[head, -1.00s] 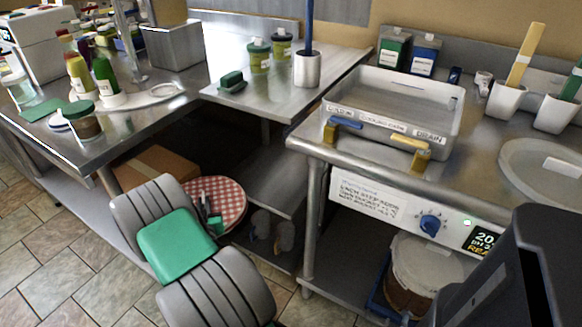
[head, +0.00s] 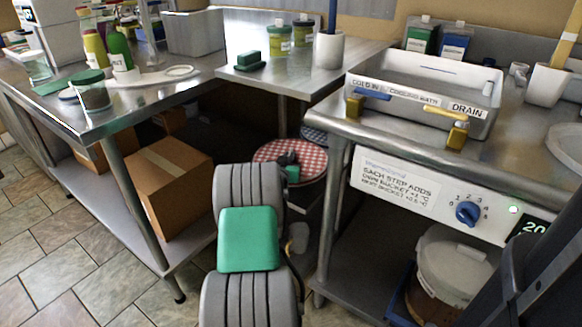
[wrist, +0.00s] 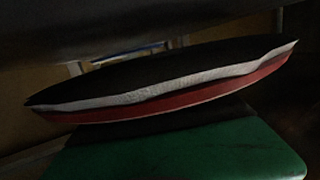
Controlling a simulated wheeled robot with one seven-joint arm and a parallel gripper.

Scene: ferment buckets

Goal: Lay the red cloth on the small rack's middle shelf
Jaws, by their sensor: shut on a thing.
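The red-and-white checked cloth (head: 314,158) shows in the head view as a flat round shape under the worktops, beyond my arm. My gripper (head: 288,160) is at its near side and shut on it. In the dark wrist view a thin dark, white and red edge, likely the cloth (wrist: 165,98), stretches across the picture, slightly tilted. My arm hides part of the space below the cloth. I cannot make out the small rack or its middle shelf for certain in either view.
A cardboard box (head: 165,190) stands on the low shelf left of my arm. A blue-grey checked thing (head: 313,134) is behind the cloth. Table legs (head: 328,215) stand close on the right. A lidded bucket (head: 452,270) is at lower right. Worktops overhang the cloth.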

